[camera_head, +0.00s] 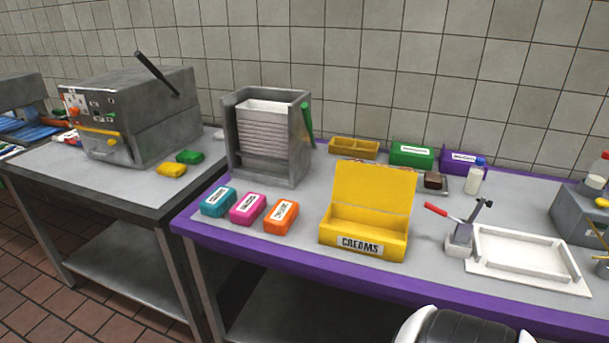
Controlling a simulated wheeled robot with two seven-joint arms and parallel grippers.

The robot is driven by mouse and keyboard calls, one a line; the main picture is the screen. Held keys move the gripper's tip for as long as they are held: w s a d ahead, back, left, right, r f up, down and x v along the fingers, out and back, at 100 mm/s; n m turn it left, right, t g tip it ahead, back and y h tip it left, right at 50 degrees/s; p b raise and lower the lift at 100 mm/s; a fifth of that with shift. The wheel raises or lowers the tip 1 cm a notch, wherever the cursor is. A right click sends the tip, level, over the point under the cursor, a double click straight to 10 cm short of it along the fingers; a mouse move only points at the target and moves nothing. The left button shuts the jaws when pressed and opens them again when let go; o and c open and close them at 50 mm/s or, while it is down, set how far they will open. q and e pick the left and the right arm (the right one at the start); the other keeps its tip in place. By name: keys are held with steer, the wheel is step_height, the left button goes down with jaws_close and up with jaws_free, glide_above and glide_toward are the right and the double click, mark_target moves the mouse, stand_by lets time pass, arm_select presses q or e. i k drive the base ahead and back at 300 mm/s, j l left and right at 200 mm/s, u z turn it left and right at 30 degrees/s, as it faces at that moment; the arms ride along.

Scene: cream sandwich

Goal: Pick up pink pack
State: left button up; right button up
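The pink pack (248,208) lies on the purple-edged table near its front left edge. It has a white label on top. A teal pack (218,202) is close on its left and an orange pack (281,217) close on its right. Neither of my grippers shows in the head view.
A yellow open box labelled CREAMS (363,229) stands right of the packs. A grey rack of stacked trays (268,138) stands behind them. A white tray (522,255) lies at the right. A grey machine (133,115) stands on the left table.

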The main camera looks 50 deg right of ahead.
mark_target(246, 211)
steer(key=z, duration=1.3)
